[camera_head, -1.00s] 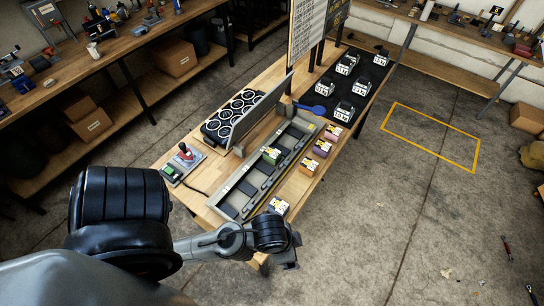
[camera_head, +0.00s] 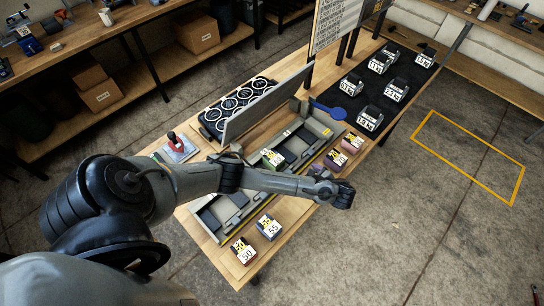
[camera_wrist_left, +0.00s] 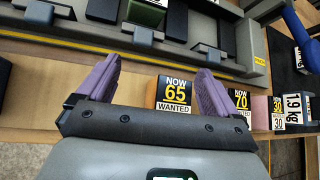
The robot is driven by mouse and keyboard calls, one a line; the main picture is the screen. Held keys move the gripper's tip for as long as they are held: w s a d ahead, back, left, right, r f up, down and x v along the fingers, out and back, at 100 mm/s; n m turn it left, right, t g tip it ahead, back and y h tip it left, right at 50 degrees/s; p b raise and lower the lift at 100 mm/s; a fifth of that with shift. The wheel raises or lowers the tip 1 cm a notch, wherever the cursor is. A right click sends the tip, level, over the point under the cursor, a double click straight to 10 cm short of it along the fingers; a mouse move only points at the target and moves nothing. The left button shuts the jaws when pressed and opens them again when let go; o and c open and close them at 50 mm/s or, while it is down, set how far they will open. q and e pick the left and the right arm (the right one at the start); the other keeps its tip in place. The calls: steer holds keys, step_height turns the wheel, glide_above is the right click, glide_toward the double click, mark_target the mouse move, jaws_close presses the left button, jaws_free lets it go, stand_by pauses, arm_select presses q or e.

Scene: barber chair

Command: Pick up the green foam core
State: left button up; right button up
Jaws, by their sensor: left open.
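The green foam core (camera_head: 274,158), a small block with a black and yellow label, sits in the long grey tray (camera_head: 235,216) on the wooden table. Its green lower part also shows at the top edge of the left wrist view (camera_wrist_left: 146,14). My left gripper (camera_head: 343,194) is over the table's right edge, beside the tray. Its purple fingers (camera_wrist_left: 155,85) are apart and empty in the left wrist view. A block labelled 65 (camera_wrist_left: 173,94) shows between them, beyond the tips, and the green core is farther up. My right gripper is not in view.
Blocks labelled 50 (camera_head: 243,250) and 55 (camera_head: 268,227) stand along the table's front edge. A 70 block (camera_wrist_left: 239,100) is beside the 65 block. A grey upright panel (camera_head: 265,104) stands behind the tray. A blue scoop (camera_head: 328,110) and several weight-labelled holders (camera_head: 370,118) are farther back.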

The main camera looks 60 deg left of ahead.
mark_target(275, 159)
arm_select(q)
steer(key=s+a+f+g+y+b, duration=0.1)
steer(key=a+b, duration=0.1)
steer(key=a, duration=0.1)
steer(key=s+a+f+g+b, duration=0.1)
steer(key=s+a+b, duration=0.1)
steer(key=a, duration=0.2)
steer(key=s+a+f+g+y+b, duration=0.1)
steer(key=a+b, duration=0.1)
steer(key=a, duration=0.1)
steer(key=shift+s+a+m+y, duration=0.2)
steer(key=shift+m+y, duration=0.1)
steer(key=x, duration=0.2)
steer(key=b+x, duration=0.1)
steer(key=x, duration=0.1)
steer(key=shift+s+a+r, duration=0.15)
steer(key=shift+s+r, duration=0.05)
steer(key=shift+s, duration=0.05)
steer(key=c, duration=1.1)
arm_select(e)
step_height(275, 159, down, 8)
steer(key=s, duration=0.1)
arm_select(q)
steer(key=shift+r, duration=0.15)
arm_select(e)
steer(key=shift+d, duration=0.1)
